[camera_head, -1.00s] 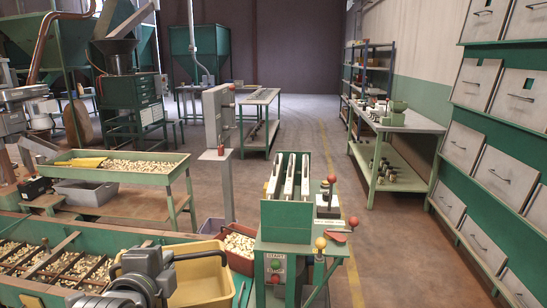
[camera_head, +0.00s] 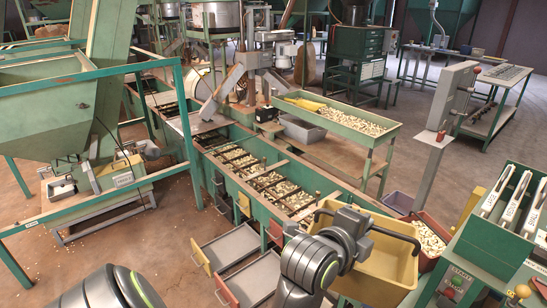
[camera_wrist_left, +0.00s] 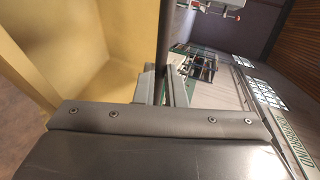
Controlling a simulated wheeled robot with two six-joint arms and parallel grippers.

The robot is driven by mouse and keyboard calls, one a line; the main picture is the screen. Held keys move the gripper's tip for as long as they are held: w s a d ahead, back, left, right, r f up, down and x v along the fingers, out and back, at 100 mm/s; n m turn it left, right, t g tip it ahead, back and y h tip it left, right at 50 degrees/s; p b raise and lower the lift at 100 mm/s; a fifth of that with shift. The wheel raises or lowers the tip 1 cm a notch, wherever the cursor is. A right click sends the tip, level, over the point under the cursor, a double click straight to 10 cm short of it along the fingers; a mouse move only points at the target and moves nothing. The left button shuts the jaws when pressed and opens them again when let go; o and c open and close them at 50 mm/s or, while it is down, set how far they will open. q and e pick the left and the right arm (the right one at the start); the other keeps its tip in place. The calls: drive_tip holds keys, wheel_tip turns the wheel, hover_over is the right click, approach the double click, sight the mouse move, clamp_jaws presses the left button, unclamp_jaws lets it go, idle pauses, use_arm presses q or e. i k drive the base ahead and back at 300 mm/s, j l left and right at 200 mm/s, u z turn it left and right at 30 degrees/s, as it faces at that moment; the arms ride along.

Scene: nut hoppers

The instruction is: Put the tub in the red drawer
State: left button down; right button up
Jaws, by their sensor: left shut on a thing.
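The yellow tub (camera_head: 378,268) is in the lower middle of the head view, held above the green sorting bench's right end. My left gripper (camera_head: 352,222) is shut on the tub at a dark bar along its rim. In the left wrist view the tub's inner wall (camera_wrist_left: 85,50) is at left, with the finger tips (camera_wrist_left: 160,85) at the bar; the part of the inside I see looks empty. A drawer with a red front (camera_head: 226,291) stands pulled out below the bench, seen bare inside, its right part hidden by my arm. My right gripper is out of view.
A pulled-out drawer with a yellow front (camera_head: 201,257) is beside the red one. The green bench (camera_head: 235,165) holds nuts between dark bars. A red bin of nuts (camera_head: 428,238) and a green lever stand (camera_head: 492,232) are right of the tub.

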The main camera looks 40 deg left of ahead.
sight(259, 279)
drive_tip(key=j+z, duration=0.15)
drive_tip(key=j, duration=0.55)
drive_tip(key=k+j+z, duration=0.1)
drive_tip(key=j, duration=0.6)
